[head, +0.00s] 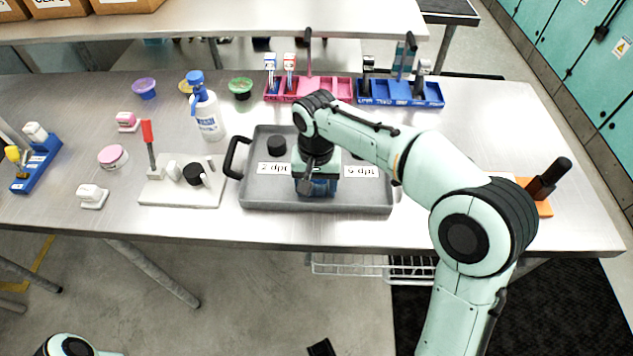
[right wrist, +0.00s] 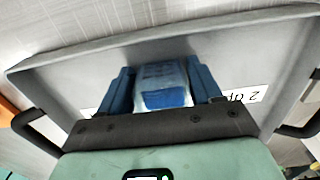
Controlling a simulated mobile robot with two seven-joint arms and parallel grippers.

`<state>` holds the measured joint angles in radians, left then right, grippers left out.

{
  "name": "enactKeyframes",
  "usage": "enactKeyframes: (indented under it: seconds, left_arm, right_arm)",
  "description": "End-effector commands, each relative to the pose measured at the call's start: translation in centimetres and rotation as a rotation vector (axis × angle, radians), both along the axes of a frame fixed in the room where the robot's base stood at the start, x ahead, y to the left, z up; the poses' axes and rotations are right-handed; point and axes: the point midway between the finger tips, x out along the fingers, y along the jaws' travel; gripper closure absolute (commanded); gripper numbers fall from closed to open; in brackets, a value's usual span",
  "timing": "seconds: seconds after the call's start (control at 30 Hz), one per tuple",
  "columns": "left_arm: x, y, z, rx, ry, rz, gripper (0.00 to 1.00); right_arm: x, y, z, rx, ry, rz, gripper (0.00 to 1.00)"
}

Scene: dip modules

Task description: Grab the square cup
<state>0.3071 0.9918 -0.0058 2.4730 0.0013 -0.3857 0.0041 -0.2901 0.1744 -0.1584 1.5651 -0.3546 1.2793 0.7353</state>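The square cup (right wrist: 163,84), clear with blue in its lower part, stands between the two blue fingers of my right gripper (right wrist: 163,92) in the right wrist view. The fingers lie along both sides of it with no clear gap, but I cannot tell whether they press on it. In the head view my right gripper (head: 317,187) points down over the grey tray (head: 262,197), and the wrist hides most of the cup. My left gripper is out of view.
Pink (head: 341,91) and blue (head: 398,93) racks stand behind. An orange block (head: 541,206) sits right.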

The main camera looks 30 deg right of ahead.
Motion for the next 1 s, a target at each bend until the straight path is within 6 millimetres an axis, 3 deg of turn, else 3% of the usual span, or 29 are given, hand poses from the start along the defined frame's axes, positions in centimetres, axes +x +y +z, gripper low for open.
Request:
enactKeyframes:
  seconds: [0.03, 0.1, 0.4, 0.57, 0.77, 1.0]
  left_arm:
    - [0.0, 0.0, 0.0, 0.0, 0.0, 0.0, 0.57]
    - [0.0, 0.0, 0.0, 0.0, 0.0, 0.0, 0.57]
    - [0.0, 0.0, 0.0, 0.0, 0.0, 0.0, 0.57]
    - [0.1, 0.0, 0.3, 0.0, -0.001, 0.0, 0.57]
    - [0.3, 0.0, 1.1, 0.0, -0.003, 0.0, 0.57]
    - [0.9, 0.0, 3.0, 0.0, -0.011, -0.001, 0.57]
  right_arm:
    - [0.0, 0.0, 0.0, 0.0, 0.0, 0.0, 0.54]
    - [0.0, 0.0, 0.0, 0.0, 0.0, 0.0, 0.7]
    - [0.0, 0.0, 0.2, -0.001, -0.001, 0.0, 0.7]
    - [0.1, 0.0, 1.2, 0.0, -0.002, 0.0, 0.7]
    - [0.1, 0.0, 4.7, 0.0, -0.005, 0.0, 0.7]
    - [0.1, 0.0, 11.9, 0.001, -0.006, 0.0, 0.7]
